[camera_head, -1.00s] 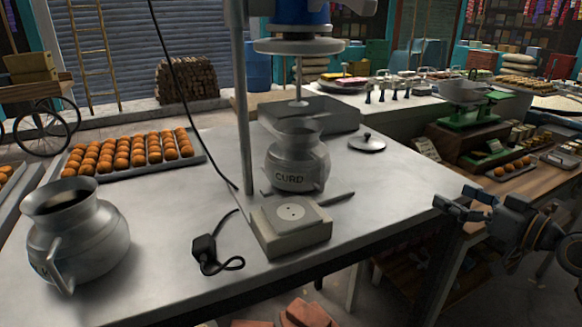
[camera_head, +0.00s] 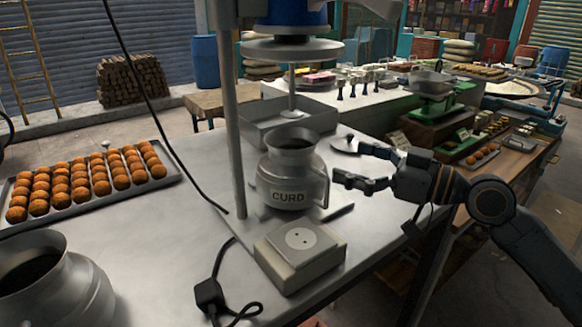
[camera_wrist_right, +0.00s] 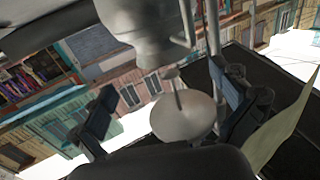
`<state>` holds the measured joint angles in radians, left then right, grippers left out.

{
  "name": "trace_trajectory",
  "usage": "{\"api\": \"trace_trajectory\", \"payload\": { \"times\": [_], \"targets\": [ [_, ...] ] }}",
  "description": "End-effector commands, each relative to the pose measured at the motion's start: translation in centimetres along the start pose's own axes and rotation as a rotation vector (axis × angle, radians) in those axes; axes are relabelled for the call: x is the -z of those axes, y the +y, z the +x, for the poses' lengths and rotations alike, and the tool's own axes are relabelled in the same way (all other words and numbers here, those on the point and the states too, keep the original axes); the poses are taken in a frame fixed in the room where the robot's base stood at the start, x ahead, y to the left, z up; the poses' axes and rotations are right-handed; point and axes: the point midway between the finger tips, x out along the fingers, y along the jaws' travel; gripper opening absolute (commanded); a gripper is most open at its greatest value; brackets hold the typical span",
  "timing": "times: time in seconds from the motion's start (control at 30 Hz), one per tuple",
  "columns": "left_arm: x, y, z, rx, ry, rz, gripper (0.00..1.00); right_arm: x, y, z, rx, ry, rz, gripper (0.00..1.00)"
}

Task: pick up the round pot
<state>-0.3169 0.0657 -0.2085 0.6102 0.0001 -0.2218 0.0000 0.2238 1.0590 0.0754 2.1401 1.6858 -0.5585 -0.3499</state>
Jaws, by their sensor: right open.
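A round metal pot labelled CURD (camera_head: 294,172) stands upright on the steel table under the mixing machine, with its dark mouth open at the top. A second, larger round metal pot (camera_head: 75,290) stands at the lower left, cut off by the picture's edge. My right gripper (camera_head: 352,165) is open and empty, just right of the CURD pot, its fingers pointing left towards it. In the right wrist view a pale metal pot body (camera_wrist_right: 150,40) shows at the top, beyond the open fingers (camera_wrist_right: 165,108). My left gripper is out of view.
The machine's upright post (camera_head: 229,110) stands left of the CURD pot. A small square box (camera_head: 300,258) and a black plug with cable (camera_head: 211,297) lie in front. Orange sweets fill a tray (camera_head: 178,172) at left.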

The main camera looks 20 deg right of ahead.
Motion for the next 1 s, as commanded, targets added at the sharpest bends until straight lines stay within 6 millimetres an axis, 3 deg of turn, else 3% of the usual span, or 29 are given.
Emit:
{"api": "trace_trajectory", "payload": {
  "times": [0.1, 0.37, 0.7, 1.0],
  "targets": [
    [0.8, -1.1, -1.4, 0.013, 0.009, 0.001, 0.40, 0.5, 0.1, 1.6, 0.000, 0.004, 0.003, 1.00],
    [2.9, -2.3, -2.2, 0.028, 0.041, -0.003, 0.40, 0.2, 0.0, 3.3, 0.001, 0.001, 0.001, 1.00],
    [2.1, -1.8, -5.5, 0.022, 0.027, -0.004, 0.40, 0.4, -0.2, 7.6, 0.000, 0.003, 0.003, 1.00],
    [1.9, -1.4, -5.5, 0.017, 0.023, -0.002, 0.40, -0.1, -0.2, 8.2, -0.001, 0.000, 0.000, 1.00]
  ]
}}
